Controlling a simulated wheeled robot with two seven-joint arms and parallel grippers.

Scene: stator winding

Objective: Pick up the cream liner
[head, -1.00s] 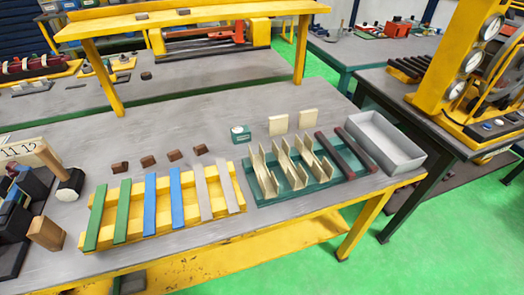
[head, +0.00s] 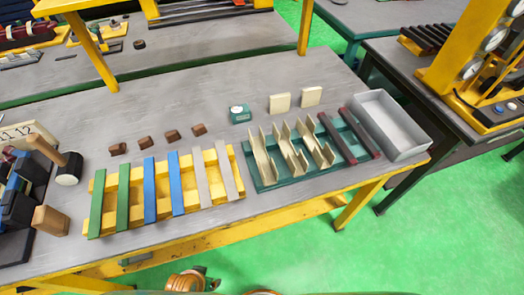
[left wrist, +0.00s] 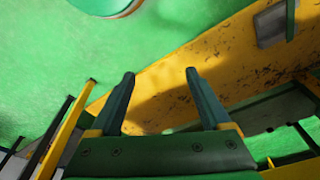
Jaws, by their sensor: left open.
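Three cream liners stand in a row in a green tray (head: 262,187) in the head view: a left one (head: 262,161), a middle one (head: 289,155) and a right one (head: 317,149). They are folded, channel-shaped pieces with raised sides. My left gripper (left wrist: 160,74) shows only in the left wrist view. Its two fingers are apart with nothing between them. It points at the yellow bench frame and green floor, away from the liners. My right gripper is in neither view.
Two dark red bars (head: 337,138) lie right of the liners, beside a grey bin (head: 393,122). Two cream blocks (head: 280,103) and a small teal box (head: 240,114) stand behind. A yellow rack (head: 208,172) with coloured strips is at left.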

